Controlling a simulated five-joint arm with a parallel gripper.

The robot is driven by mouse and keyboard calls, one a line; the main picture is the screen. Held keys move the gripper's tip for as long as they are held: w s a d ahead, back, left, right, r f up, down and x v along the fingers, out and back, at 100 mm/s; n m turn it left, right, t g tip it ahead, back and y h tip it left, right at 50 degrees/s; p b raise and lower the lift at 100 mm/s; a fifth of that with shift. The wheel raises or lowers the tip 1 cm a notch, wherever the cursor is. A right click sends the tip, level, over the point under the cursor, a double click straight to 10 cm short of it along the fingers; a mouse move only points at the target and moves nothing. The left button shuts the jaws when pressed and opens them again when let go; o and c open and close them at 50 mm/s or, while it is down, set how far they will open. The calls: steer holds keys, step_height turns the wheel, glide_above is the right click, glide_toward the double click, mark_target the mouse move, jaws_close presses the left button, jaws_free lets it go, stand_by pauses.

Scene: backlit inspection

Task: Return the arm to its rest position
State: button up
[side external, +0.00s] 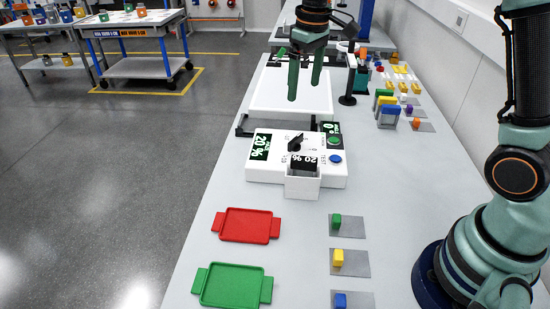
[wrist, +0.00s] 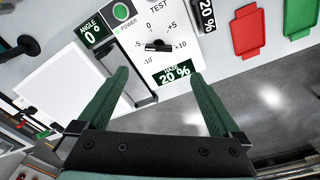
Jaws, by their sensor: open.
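My gripper (side external: 306,77) hangs above the workbench in the side external view, over the white light panel (side external: 268,95). Its green fingers point down and are apart, with nothing between them. In the wrist view my gripper (wrist: 157,97) shows both fingers spread wide and empty. The white control box (side external: 262,173) stands in front of the panel, with a black knob, a green button and a blue button. In the wrist view the control box (wrist: 186,62) lies just beyond the fingertips, with displays reading angle 0° and 20 %.
A red tray (side external: 246,225) and a green tray (side external: 232,287) lie at the bench's near left. Green (side external: 337,221), yellow (side external: 338,257) and blue (side external: 340,300) blocks sit on grey pads. A black stand (side external: 348,98) and coloured racks (side external: 386,108) are at the back right.

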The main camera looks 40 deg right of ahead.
steer(key=s+r+m+t, duration=0.2)
steer(key=s+t, duration=0.2)
steer(key=s, duration=1.3)
steer(key=shift+r+m+t, duration=0.3)
steer(key=shift+r, duration=0.1)
